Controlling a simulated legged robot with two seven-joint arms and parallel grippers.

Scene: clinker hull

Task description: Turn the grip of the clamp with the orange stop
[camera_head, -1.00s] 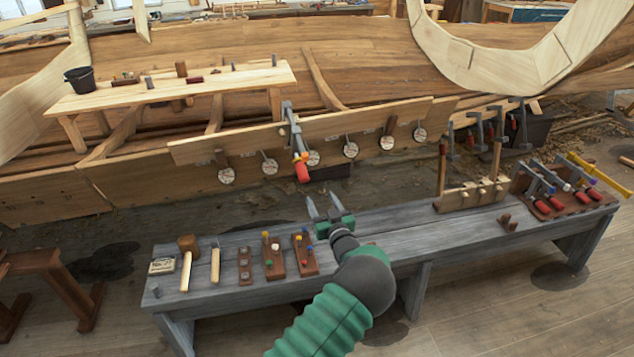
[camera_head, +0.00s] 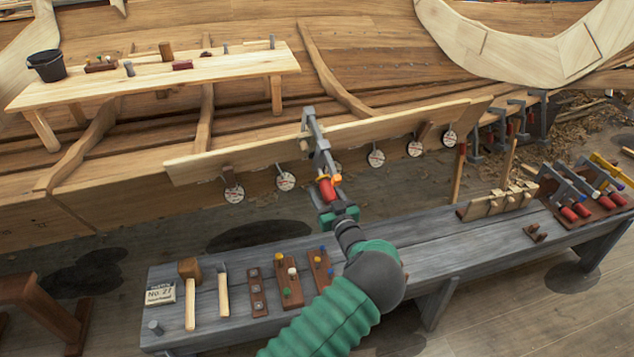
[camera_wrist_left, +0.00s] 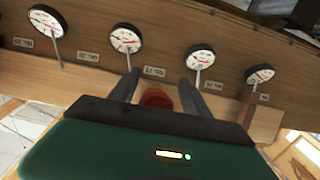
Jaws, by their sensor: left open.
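The grey clamp (camera_head: 318,145) hangs on the edge of the light plank, with a small orange stop (camera_head: 337,178) near its lower end. Its red grip (camera_head: 327,188) points down toward me. My left gripper (camera_head: 330,202) is open at the lower end of the grip. In the left wrist view, the end of the red grip (camera_wrist_left: 156,98) shows between the two open fingers (camera_wrist_left: 158,92), partly hidden by the gripper body. I cannot tell whether the fingers touch it. My right gripper is in neither view.
Round dials (camera_head: 376,158) line the plank (camera_head: 210,169) on both sides of the clamp. Below, a grey bench (camera_head: 430,235) holds mallets, pegged blocks and more red-handled clamps (camera_head: 575,208) at right. A pale bench (camera_head: 180,83) with a black bucket (camera_head: 46,66) stands behind.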

